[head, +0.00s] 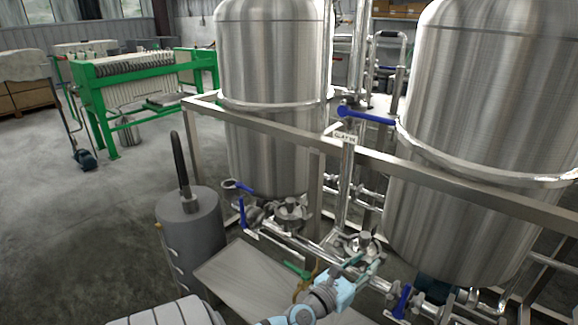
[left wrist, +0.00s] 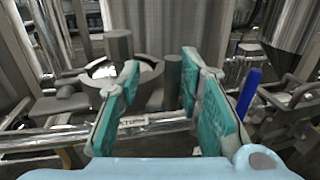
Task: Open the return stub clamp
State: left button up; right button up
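My left gripper (head: 362,265) reaches in from the bottom of the head view, low in front of the tank pipework. In the left wrist view its two teal-padded fingers (left wrist: 160,68) stand apart with nothing clamped between them. Ahead of them is a round metal fitting with a ring (left wrist: 120,70), probably the stub clamp, and a dark upright knob (left wrist: 173,80) shows between the fingertips. A label ending in "TURN" (left wrist: 132,121) is on the pipe behind the left finger, which hides part of it. In the head view a round fitting (head: 361,242) lies just beyond the gripper. My right gripper is not in view.
Two steel tanks (head: 272,90) (head: 490,130) stand behind a metal frame rail (head: 290,132). A blue valve handle (left wrist: 249,92) is close right of the fingers. Open floor is at left.

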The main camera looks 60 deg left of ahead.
pick_arm(q)
jog(key=s+d+b, duration=0.2)
jog(key=s, duration=1.2)
jog(key=s+f+m+g+p, duration=0.1)
jog(key=s+f+m+g, duration=0.2)
jog(key=f+m, duration=0.7)
jog(key=s+f+m+g+h+p, duration=0.1)
jog(key=s+f+m+g+p, duration=0.1)
jog(key=f+m, duration=0.8)
notch_tip(320, 180, down, 4)
jog(key=shift+s+r+g+p, duration=0.3)
jog(key=shift+s+g, duration=0.55)
jog(key=shift+g, duration=0.25)
jog(key=shift+d, duration=0.1)
